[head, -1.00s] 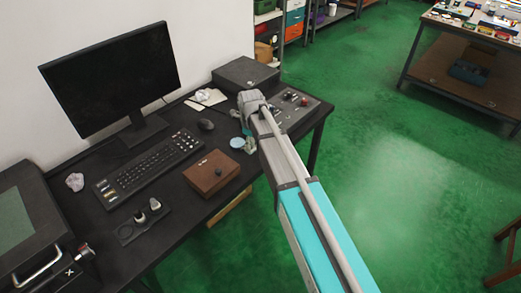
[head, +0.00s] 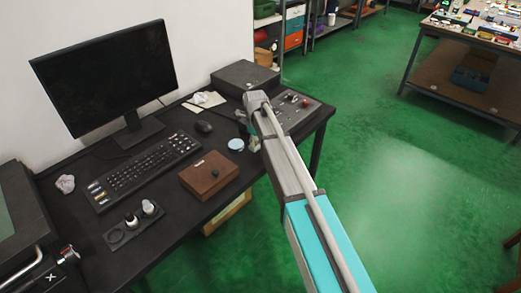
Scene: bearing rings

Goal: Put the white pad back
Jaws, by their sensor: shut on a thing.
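My gripper (head: 247,130) is at the right part of the desk, seen from behind along my arm. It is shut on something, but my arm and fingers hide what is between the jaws. A pale bluish-white round disc (head: 236,144) shows just left of the lower finger. It may be the white pad. I cannot tell whether a finger touches it. A dark tray (head: 134,232) at the front left of the desk has an empty round recess at its left and two small upright pieces with white parts.
A black case (head: 245,75) and a control panel (head: 297,110) lie at the back right.

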